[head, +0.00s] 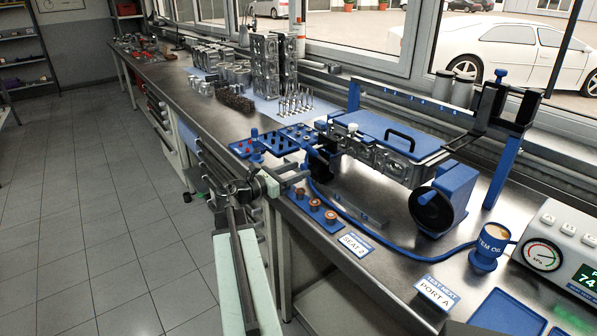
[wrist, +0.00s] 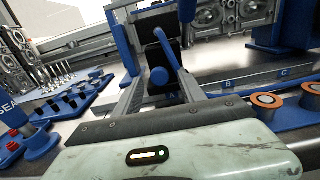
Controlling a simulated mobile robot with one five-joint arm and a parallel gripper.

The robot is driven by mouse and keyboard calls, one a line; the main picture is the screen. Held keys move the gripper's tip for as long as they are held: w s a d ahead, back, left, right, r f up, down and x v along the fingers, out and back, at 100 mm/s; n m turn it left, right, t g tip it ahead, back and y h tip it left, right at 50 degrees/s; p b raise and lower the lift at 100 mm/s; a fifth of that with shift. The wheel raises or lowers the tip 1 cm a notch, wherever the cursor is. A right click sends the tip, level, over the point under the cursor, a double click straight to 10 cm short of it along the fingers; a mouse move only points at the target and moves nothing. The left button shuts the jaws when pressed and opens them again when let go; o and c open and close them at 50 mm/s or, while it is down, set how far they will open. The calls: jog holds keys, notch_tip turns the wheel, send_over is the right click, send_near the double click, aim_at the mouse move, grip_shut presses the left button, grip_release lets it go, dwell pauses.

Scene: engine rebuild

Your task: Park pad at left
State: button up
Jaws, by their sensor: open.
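In the head view the dark block (head: 318,163) is at the left end of the metal cylinder head (head: 372,155), partly hidden. My gripper (head: 294,178) is just left of it. Its two fingers are spread in the wrist view (wrist: 158,92), with the handle and block showing between them. I cannot tell whether the fingers touch it.
A grey rail (head: 355,207) with letters runs along the bench. Orange-topped parts on a blue strip (head: 333,216) stand close to my gripper. A blue tray with dark pegs (head: 243,147) lies left. A blue hose (head: 352,222) crosses the bench. A round black disc (head: 432,211) is right.

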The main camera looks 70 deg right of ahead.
jog(key=shift+s+d, duration=0.2)
jog(key=shift+d, duration=0.1)
grip_shut()
dwell(1.2)
